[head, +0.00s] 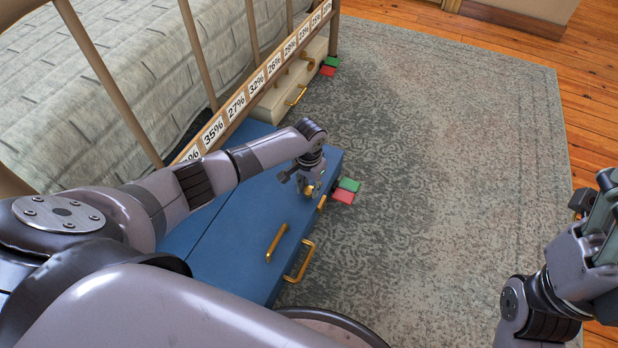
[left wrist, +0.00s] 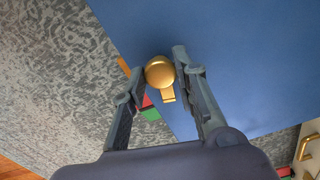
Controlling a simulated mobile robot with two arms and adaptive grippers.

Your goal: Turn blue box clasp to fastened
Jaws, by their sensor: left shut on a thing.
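The blue box (head: 235,235) lies on the rug, partly under the bed rail. Its brass clasp knob (left wrist: 160,71) sits on the blue surface, with a short tab (left wrist: 168,96) pointing towards my palm in the left wrist view. My left gripper (head: 308,188) reaches down over the box near its rug-side edge. In the head view the fingers mostly hide the clasp. My right gripper (head: 596,205) is at the right edge, partly cut off, away from the box; its jaws are unclear.
Brass handles (head: 277,243) are on the box. A green tag (head: 349,185) and a red tag (head: 343,197) lie beside it. A cream box (head: 285,92) stands farther along the bed. The bed rail (head: 230,112) carries percentage labels.

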